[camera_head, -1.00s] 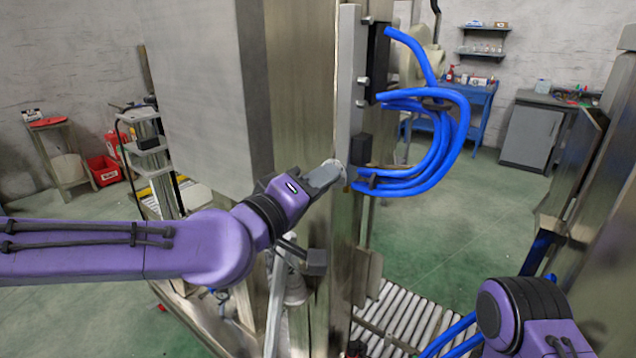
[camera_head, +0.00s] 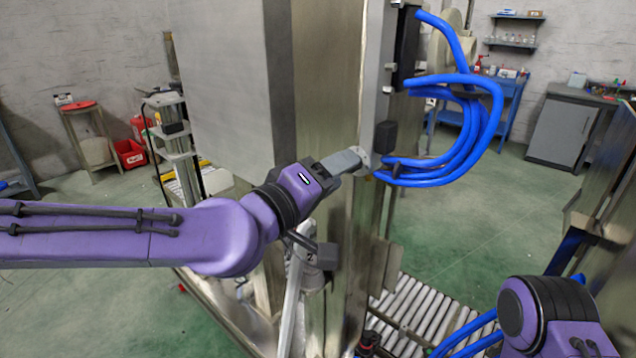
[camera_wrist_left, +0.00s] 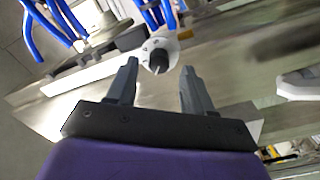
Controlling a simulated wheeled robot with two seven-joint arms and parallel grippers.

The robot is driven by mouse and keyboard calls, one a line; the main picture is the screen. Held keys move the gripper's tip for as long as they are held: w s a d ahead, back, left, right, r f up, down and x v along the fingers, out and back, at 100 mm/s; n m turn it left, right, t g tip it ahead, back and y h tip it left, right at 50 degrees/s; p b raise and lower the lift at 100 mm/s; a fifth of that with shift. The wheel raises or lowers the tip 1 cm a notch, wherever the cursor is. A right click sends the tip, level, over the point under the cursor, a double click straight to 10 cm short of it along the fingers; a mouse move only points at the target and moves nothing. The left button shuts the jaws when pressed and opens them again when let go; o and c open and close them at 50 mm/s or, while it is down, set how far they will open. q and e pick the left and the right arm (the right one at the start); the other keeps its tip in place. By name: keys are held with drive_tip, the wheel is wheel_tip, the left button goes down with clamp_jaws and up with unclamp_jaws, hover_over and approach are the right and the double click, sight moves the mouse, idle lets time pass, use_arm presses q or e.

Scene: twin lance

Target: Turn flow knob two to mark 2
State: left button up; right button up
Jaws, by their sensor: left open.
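A black knob (camera_wrist_left: 158,60) on a round white dial plate (camera_wrist_left: 168,42) shows in the left wrist view, mounted on a metal panel. Its marks are too small to read. My left gripper (camera_wrist_left: 157,77) is open, with one finger on each side of the knob's line and the knob just beyond the fingertips. In the head view my left gripper (camera_head: 350,160) reaches the metal column, and the dial plate (camera_head: 360,156) shows only as a pale edge at its tip. My right arm shows at the lower right, but its gripper is out of view.
Blue hoses (camera_head: 455,175) loop out of the column just right of the gripper. A black box (camera_head: 385,136) sits on the column above it. A roller conveyor (camera_head: 425,312) lies below. Open green floor (camera_head: 450,230) is behind.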

use_arm(q)
drive_tip(key=v, duration=0.8)
drive_tip(key=shift+s+a, duration=0.25)
drive_tip(key=w+a+f+n+y, duration=0.2)
drive_tip(key=a+f+y, duration=0.1)
drive_tip(key=f, duration=0.4)
drive_tip(key=w+a+f+n+g+y, duration=0.1)
drive_tip(key=w+a+f+n+y, duration=0.1)
drive_tip(key=f, duration=0.5)
drive_tip(key=w+a+f+n+y, duration=0.2)
drive_tip(key=a+f+y, duration=0.1)
drive_tip(key=f, duration=0.4)
drive_tip(key=s+a+f+g+y, duration=0.1)
drive_tip(key=s+a+f, duration=0.1)
drive_tip(key=f, duration=0.4)
drive_tip(key=s+a+f+g+y, duration=0.1)
drive_tip(key=a+f+g, duration=0.1)
drive_tip(key=f, duration=0.4)
drive_tip(key=s+a+f+m+g+y, duration=0.2)
drive_tip(key=s+a+f, duration=0.4)
drive_tip(key=s+f, duration=0.5)
drive_tip(key=s+a+f+m+g+y, duration=0.1)
drive_tip(key=s+a+f+g, duration=0.4)
drive_tip(key=s+f, duration=0.7)
drive_tip(key=s+y, duration=0.1)
drive_tip(key=s, duration=0.1)
drive_tip(key=shift+s+a+m, duration=0.3)
drive_tip(key=shift+a+m, duration=0.1)
